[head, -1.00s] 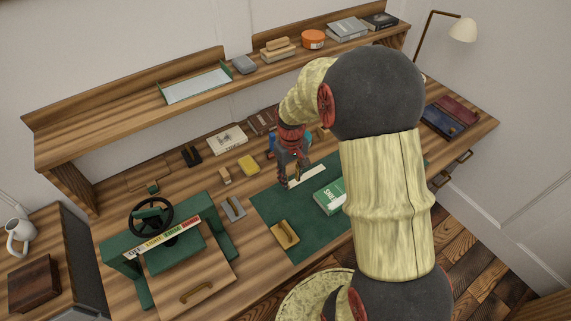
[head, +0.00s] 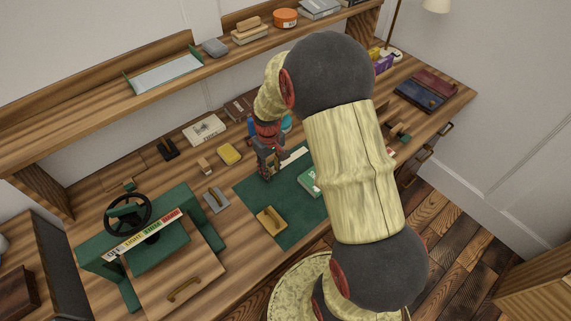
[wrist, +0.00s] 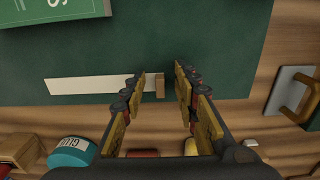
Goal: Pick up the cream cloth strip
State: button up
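The cream cloth strip (wrist: 90,86) lies flat on the green mat (wrist: 225,45). A small tan end piece (wrist: 160,88) shows at its right end in the wrist view. In the head view the strip (head: 296,155) is partly hidden behind my gripper and arm. My gripper (wrist: 160,76) is open, its fingers apart on either side of the tan end piece in the picture. Nothing is visibly held. In the head view my gripper (head: 267,176) is at the strip's left end; whether it touches the mat I cannot tell.
A green book (wrist: 50,18) lies on the mat near the strip. A grey-bladed tool (wrist: 292,95) and a teal glue pot (wrist: 72,152) are near the gripper. A wooden-handled block (head: 271,221) sits at the mat's front left. A green wheel press (head: 128,214) stands left. Bare mat lies between.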

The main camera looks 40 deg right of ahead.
jog(key=c, duration=0.4)
jog(key=c, duration=0.3)
grip_shut()
jog(key=shift+r, duration=0.1)
